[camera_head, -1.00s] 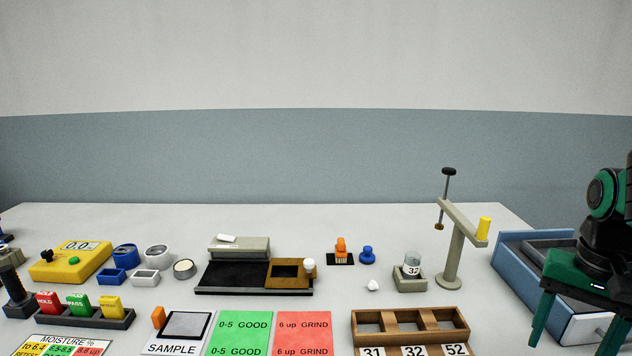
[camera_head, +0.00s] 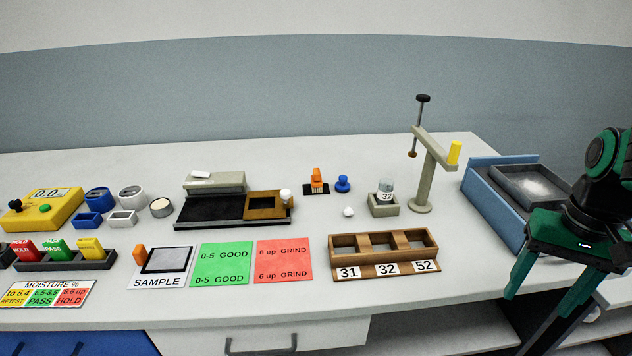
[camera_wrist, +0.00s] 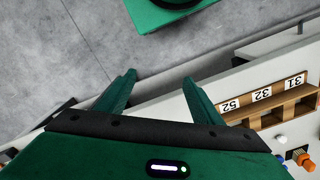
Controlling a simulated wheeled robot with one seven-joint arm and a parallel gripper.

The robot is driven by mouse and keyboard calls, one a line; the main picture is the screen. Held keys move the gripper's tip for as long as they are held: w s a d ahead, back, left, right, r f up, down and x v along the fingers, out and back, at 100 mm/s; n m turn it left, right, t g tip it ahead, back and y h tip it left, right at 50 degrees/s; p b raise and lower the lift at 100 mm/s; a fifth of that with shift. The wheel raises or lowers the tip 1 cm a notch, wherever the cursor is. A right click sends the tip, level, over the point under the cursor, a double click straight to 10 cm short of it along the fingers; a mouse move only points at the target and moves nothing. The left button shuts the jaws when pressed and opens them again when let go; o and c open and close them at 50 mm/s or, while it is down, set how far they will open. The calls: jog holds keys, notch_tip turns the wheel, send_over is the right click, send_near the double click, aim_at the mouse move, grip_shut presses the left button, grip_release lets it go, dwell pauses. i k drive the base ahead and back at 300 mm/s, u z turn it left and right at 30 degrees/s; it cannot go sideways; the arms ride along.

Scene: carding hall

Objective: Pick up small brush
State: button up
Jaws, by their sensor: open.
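A small orange object, seemingly the small brush (camera_head: 317,180), stands on a small black mat (camera_head: 309,190) in the back middle of the bench, left of a blue knob-like piece (camera_head: 342,184). It also shows at the lower right edge of the wrist view (camera_wrist: 304,161), partly cut off. My gripper (camera_head: 537,302) is open and empty at the right, beyond the bench's front edge and well away from the brush. In the wrist view my gripper (camera_wrist: 159,79) has its two green fingers spread over grey floor.
A wooden rack (camera_head: 385,268) numbered 31, 32, 52 stands in front of the brush. A tall stand (camera_head: 427,180) and a blue tray (camera_head: 490,207) lie to the right. A scale-like block (camera_head: 215,183) is left.

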aim_at(317, 183)
jog(key=k, duration=1.3)
jog(key=i, duration=1.8)
jog(key=u, duration=0.75)
